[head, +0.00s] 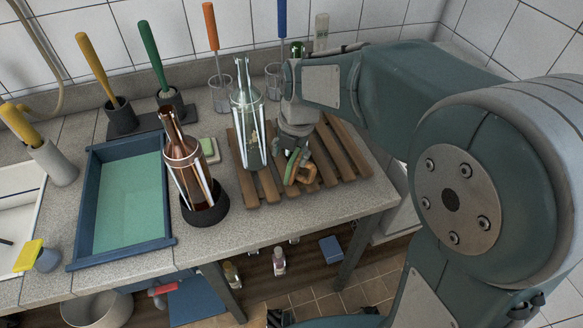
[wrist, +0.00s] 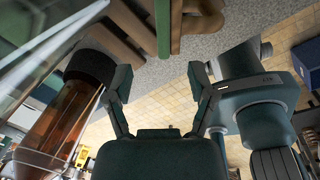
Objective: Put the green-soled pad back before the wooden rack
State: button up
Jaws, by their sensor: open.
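The green-soled pad (head: 304,174) is at the front of the wooden rack (head: 352,150), with a brown looped handle and a green sole that looks turned up on edge. Its green and brown parts also show at the top of the wrist view (wrist: 163,28). My gripper (head: 296,140) is just above and behind it in the head view, partly hiding it. In the wrist view my gripper's two fingers (wrist: 160,80) are spread apart with nothing between them. The pad is beyond the fingertips; whether any finger touches it I cannot tell.
A clear bottle (head: 247,125) stands on the rack left of my gripper. An amber bottle (head: 185,160) stands in a dark round base (head: 207,214), beside a blue-rimmed basin (head: 88,205). A small green-topped block (head: 208,147) lies between them. The counter front edge is close.

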aim_at(297, 164)
jog(key=d+f, duration=0.1)
jog(key=f, duration=0.2)
jog(key=shift+w+d, duration=0.15)
jog(key=shift+d, duration=0.25)
jog(key=shift+w+a+f, duration=0.1)
jog(key=shift+a+f, duration=0.3)
jog(key=shift+f, duration=0.2)
jog(key=shift+a+f, duration=0.35)
jog(key=shift+f, duration=0.25)
jog(key=shift+a, duration=0.35)
jog(key=shift+d, duration=0.4)
jog(key=c, duration=0.8)
jog(key=shift+d, duration=0.25)
grip_shut()
